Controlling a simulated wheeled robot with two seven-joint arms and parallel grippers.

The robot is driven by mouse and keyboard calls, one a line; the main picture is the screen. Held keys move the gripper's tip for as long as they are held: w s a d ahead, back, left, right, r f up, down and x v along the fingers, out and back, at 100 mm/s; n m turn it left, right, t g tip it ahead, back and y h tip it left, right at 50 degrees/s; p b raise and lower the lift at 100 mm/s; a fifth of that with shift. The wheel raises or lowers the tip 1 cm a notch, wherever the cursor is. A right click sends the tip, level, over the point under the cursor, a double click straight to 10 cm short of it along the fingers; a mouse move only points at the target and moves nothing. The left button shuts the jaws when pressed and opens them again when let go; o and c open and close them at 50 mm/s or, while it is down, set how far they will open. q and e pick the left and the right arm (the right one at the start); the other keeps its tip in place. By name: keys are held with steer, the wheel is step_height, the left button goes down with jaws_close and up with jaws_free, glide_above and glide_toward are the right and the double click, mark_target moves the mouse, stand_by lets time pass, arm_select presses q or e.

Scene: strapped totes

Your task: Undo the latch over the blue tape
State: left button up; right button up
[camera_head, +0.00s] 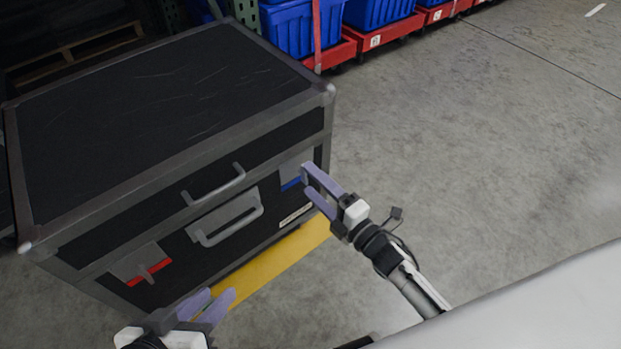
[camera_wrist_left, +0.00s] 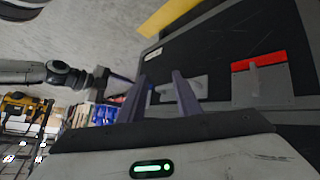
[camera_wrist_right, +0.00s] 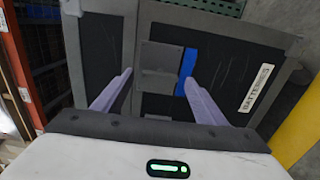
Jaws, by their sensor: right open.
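A black case with grey edges (camera_head: 165,158) stands on the floor with its lid down. Blue tape (camera_head: 291,184) is on its front near the right corner, with a grey latch (camera_head: 291,171) over it. In the right wrist view the latch (camera_wrist_right: 158,60) lies between my finger lines, beside the blue tape (camera_wrist_right: 187,70). My right gripper (camera_head: 308,180) is open and empty in front of this latch; contact cannot be told. My left gripper (camera_head: 219,294) is open and empty, low in front of the case. A second latch (camera_wrist_left: 262,88) sits over red tape (camera_wrist_left: 258,62).
Two grey handles, an upper one (camera_head: 214,187) and a lower one (camera_head: 230,226), stick out between the latches. A yellow strip (camera_head: 272,264) runs along the floor before the case. Blue totes (camera_head: 288,30) stand behind; the floor to the right is clear.

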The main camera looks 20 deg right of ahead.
arm_select(q)
steer(key=shift+s+a+f+g+y+p, duration=0.25)
steer(key=shift+a+f+p, duration=0.2)
steer(key=shift+f, duration=0.15)
steer(key=shift+s+a+f+g+y+p, duration=0.2)
steer(key=shift+a+f+y+p, duration=0.15)
steer(key=shift+f, duration=0.25)
arm_select(e)
steer(key=v, duration=0.8)
steer(key=shift+s, duration=0.2)
arm_select(q)
steer(key=shift+w+r, duration=0.1)
steer(key=shift+r, duration=0.05)
